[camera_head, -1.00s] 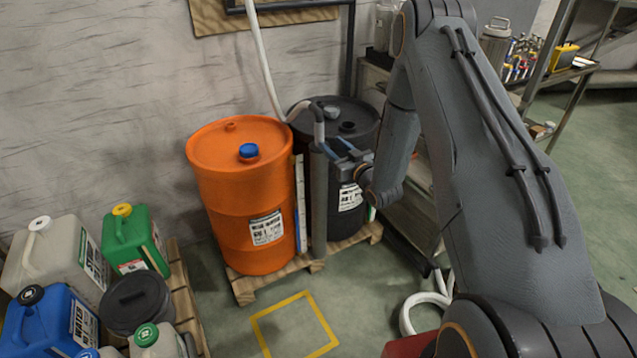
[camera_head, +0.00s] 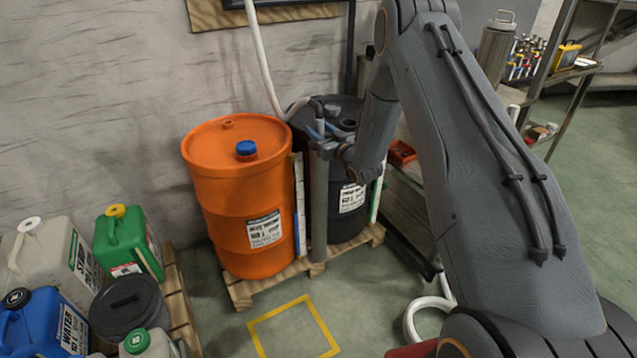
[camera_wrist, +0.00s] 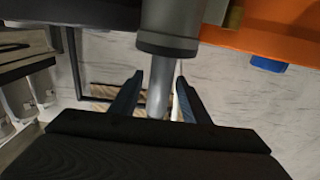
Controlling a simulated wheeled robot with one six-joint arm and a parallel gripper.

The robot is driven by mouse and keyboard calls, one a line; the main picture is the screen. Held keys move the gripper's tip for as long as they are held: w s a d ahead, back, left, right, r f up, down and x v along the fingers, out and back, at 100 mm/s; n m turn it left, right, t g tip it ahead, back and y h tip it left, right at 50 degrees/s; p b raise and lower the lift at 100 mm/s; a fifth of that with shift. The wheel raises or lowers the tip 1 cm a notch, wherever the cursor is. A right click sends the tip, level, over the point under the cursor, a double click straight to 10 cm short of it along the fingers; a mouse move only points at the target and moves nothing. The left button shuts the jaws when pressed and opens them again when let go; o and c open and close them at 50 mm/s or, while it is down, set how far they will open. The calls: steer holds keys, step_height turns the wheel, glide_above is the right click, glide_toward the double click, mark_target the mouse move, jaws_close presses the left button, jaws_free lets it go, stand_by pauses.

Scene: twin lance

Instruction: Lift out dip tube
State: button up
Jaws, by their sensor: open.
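A grey dip tube (camera_wrist: 158,100) comes out of a wider upright grey sleeve (camera_head: 319,210) in front of the gap between the drums. The sleeve's dark collar (camera_wrist: 168,44) shows in the wrist view, which looks upside down. A white hose (camera_head: 262,70) hangs down to a grey bent fitting (camera_head: 316,106) at the tube's top. My gripper (camera_head: 318,131) is at the tube just above the sleeve. In the wrist view its blue fingers (camera_wrist: 157,98) stand open on both sides of the tube, with visible gaps. The tube's lower part is hidden in the sleeve.
An orange drum (camera_head: 225,190) with a blue cap (camera_head: 246,149) stands left of the sleeve. A black drum (camera_head: 347,215) stands right and behind it. Both are on a wooden pallet (camera_head: 240,290). Jerrycans crowd the lower left. A metal shelf (camera_head: 545,90) is at right.

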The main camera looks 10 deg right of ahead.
jaws_close()
steer(key=shift+r+p, duration=4.2)
steer(key=shift+r, duration=4.25)
steer(key=shift+r+p, duration=1.15)
steer(key=shift+r, duration=1.45)
step_height(320, 180, up, 22)
steer(key=p, duration=0.9)
